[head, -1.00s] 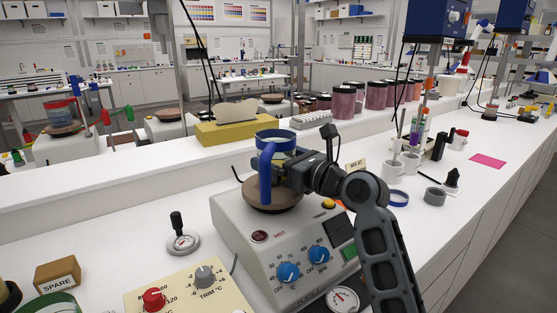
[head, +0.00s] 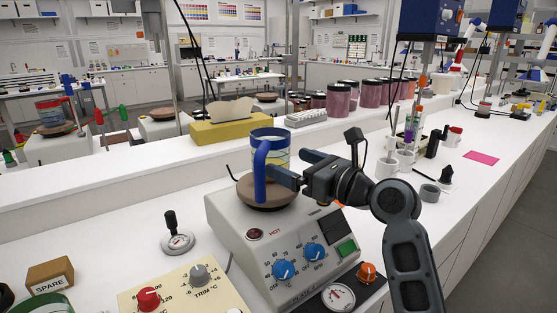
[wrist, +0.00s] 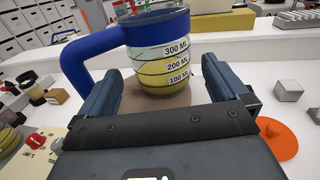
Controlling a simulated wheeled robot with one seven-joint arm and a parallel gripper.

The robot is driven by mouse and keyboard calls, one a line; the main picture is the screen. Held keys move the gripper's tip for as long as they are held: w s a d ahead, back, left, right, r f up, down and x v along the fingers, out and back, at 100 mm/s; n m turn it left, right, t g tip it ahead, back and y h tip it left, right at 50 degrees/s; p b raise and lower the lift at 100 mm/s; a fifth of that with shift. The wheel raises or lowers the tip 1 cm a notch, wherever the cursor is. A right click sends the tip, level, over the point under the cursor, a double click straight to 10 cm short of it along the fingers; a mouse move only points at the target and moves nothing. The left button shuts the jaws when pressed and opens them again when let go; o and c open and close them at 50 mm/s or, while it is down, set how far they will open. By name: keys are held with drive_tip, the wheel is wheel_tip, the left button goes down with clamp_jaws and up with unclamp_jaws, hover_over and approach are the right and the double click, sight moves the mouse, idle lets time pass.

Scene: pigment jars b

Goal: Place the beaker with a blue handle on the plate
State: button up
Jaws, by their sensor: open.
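The beaker (head: 272,152) has a blue rim, a blue handle and yellow contents. It stands upright on the round brown plate (head: 265,197) on top of the hotplate unit. The beaker also shows in the wrist view (wrist: 163,58), with volume marks facing me and its handle (wrist: 85,55) to the left. My gripper (head: 293,168) is open just to the right of the beaker. In the wrist view its two fingers (wrist: 158,85) lie at either side of the beaker's near face, with a gap between them and nothing held.
The hotplate unit (head: 244,233) has blue knobs and a green switch. A gauge with a black knob (head: 177,238) stands to its left, and a trim panel (head: 172,290) lies in front. A yellow block (head: 235,130) sits on the ledge behind. White cups (head: 386,166) stand to the right.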

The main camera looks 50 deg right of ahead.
drive_tip(key=s, duration=0.5)
drive_tip(key=shift+s+a, duration=0.25)
drive_tip(key=shift+s, duration=0.15)
drive_tip(key=shift+s, duration=0.1)
